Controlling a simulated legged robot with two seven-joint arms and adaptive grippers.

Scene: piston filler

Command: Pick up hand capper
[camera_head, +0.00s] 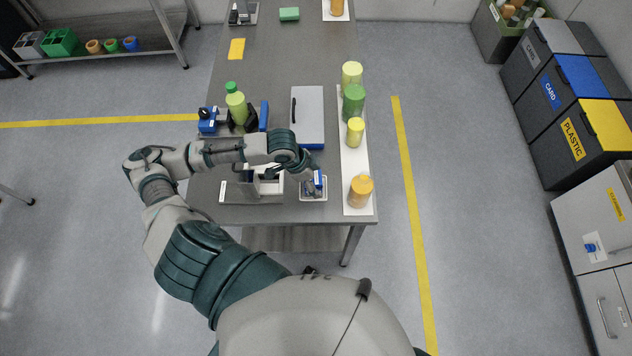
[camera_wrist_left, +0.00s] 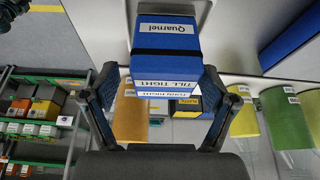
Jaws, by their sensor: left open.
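The hand capper (camera_head: 318,181) looks like a small blue and white block standing in a small white tray (camera_head: 302,196) near the front end of the table. In the left wrist view a blue block with "Quarnel" and "TILL TIGHT" labels, seemingly the hand capper (camera_wrist_left: 168,38), shows large and close. My left gripper (camera_head: 299,171) is just beside and above the tray. In the wrist view its two fingers (camera_wrist_left: 159,92) are apart, one on each side of the block's lower part. I cannot tell whether they touch it. My right gripper is not in view.
Yellow and green cylinders (camera_head: 354,103) and an orange-capped jar (camera_head: 360,191) stand on a white strip at the table's right edge. A grey-topped blue case (camera_head: 308,110) lies behind the gripper. A green-capped bottle (camera_head: 236,104) stands in a blue-and-black fixture to the left.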

